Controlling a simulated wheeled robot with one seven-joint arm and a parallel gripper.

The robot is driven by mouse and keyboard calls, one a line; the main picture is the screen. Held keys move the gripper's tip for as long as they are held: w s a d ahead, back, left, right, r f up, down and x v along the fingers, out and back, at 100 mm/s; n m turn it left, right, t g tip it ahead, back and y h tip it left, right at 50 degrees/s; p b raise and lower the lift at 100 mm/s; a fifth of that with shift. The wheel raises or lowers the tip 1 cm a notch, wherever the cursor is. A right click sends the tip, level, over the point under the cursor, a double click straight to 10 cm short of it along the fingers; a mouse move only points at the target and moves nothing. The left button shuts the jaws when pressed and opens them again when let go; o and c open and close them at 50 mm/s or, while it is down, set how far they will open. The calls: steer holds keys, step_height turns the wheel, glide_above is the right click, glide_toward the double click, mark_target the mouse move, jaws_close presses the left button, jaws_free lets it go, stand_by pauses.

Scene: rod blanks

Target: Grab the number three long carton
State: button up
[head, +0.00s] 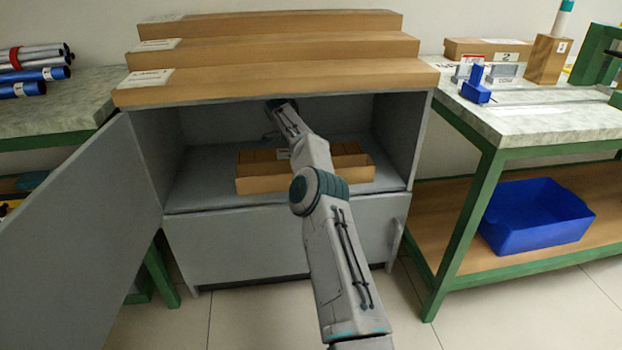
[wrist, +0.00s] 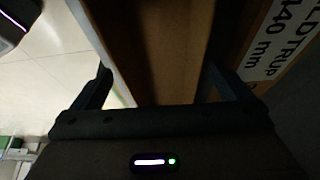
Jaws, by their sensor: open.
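My gripper (wrist: 156,68) is open in the wrist view, its two dark fingers apart. A brown carton face (wrist: 160,45) lies between and beyond the fingers; no hold on it shows. A label reading "140 mm" (wrist: 272,40) shows sideways at the right. In the head view my arm reaches into the open grey cabinet (head: 225,240), and its end is dim under the cabinet top. Inside stands a brown open box (head: 305,181) holding several cartons. Long cartons lie stepped on top: front (head: 290,80), middle (head: 290,47), back (head: 290,22). I cannot read a three on any.
The cabinet door (head: 85,235) stands open at the left. A right bench (head: 545,120) carries a carton marked 2 (head: 485,50), a small upright carton (head: 546,60) and a blue holder (head: 476,88). A blue bin (head: 535,215) sits below. Rolls (head: 35,65) lie on the left bench.

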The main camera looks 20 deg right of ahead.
steer(key=shift+w+a+f+b, duration=0.1)
steer(key=shift+a+f+b, duration=0.15)
steer(key=shift+f, duration=0.35)
steer(key=shift+w+a+f+b, duration=0.1)
steer(key=shift+f+b, duration=0.25)
steer(key=shift+f, duration=0.25)
steer(key=shift+s+d+f, duration=0.1)
steer(key=shift+s+d, duration=0.05)
steer(key=shift+d, duration=0.25)
steer(key=c, duration=1.1)
steer(key=shift+r, duration=0.2)
